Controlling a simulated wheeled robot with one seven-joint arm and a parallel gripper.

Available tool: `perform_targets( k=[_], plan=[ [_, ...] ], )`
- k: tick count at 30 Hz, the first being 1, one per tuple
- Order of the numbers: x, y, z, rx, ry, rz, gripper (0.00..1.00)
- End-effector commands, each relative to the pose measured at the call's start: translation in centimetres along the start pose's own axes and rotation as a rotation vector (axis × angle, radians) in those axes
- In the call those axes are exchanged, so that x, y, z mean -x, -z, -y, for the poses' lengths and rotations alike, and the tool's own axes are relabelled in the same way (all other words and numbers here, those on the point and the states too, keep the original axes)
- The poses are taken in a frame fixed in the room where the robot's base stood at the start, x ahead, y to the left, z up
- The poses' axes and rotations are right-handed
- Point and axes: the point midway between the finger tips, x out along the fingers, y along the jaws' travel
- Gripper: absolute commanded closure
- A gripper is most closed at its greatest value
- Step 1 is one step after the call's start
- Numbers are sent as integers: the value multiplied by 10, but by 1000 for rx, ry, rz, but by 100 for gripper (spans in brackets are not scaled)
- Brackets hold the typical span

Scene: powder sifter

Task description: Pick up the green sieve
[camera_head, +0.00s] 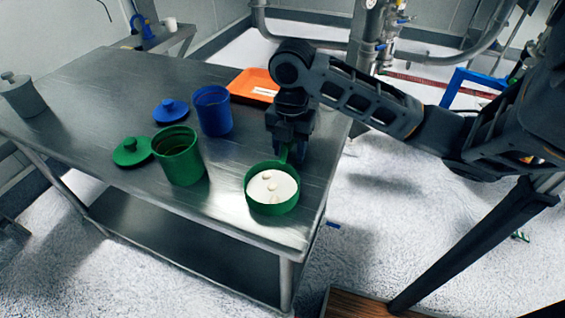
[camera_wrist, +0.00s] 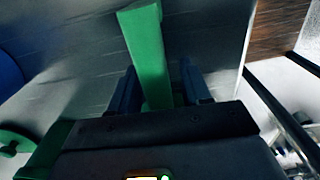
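The green sieve (camera_head: 285,207) rests near the front right corner of the steel table, a round pan with a pale inside and small pale lumps in it. Its short handle points back toward my gripper (camera_head: 289,155). In the wrist view the green handle (camera_wrist: 144,45) runs down between the two dark fingers (camera_wrist: 157,88). The fingers stand apart on either side of it, with a narrow gap showing on the right. My gripper is open around the handle. The fingertips are partly hidden in the head view.
The steel table (camera_head: 95,95) also bears a green container (camera_head: 180,160), a green lid (camera_head: 132,152), a blue container (camera_head: 213,113), a blue lid (camera_head: 170,111), a grey lidded pot (camera_head: 22,97) and an orange tray (camera_head: 254,84). The table's right edge is close to the sieve.

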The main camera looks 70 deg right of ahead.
Motion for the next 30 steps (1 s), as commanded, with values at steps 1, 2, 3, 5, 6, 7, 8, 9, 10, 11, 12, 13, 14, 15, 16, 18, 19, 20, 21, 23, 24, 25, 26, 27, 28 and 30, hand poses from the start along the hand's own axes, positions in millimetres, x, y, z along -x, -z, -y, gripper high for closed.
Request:
perform_targets(
  k=[1, 2, 3, 5, 6, 7, 8, 9, 10, 11, 12, 13, 14, 15, 16, 18, 19, 20, 21, 23, 24, 25, 26, 27, 28, 30],
  plan=[
    [0, 0, 0, 0, 0, 0, 58],
    [0, 0, 0, 0, 0, 0, 61],
    [0, 0, 0, 0, 0, 0, 64],
    [0, 0, 0, 0, 0, 0, 70],
    [0, 0, 0, 0, 0, 0, 74],
    [0, 0, 0, 0, 0, 0, 77],
    [0, 0, 0, 0, 0, 0, 80],
    [0, 0, 0, 0, 0, 0, 84],
    [0, 0, 0, 0, 0, 0, 86],
    [0, 0, 0, 0, 0, 0, 89],
    [0, 0, 0, 0, 0, 0, 93],
    [0, 0, 0, 0, 0, 0, 96],
    [0, 0, 0, 0, 0, 0, 99],
    [0, 0, 0, 0, 0, 0, 100],
    [0, 0, 0, 0, 0, 0, 100],
    [0, 0, 0, 0, 0, 0, 100],
    [1, 0, 0, 0, 0, 0, 100],
    [1, 0, 0, 0, 0, 0, 100],
    [1, 0, 0, 0, 0, 0, 100],
    [1, 0, 0, 0, 0, 0, 100],
    [1, 0, 0, 0, 0, 0, 100],
    [1, 0, 0, 0, 0, 0, 100],
    [1, 0, 0, 0, -1, 0, 100],
    [2, 0, 0, 0, -1, 1, 100],
    [3, 0, 0, -1, -1, 1, 100],
    [7, 0, 0, -1, 0, 1, 100]
  ],
)
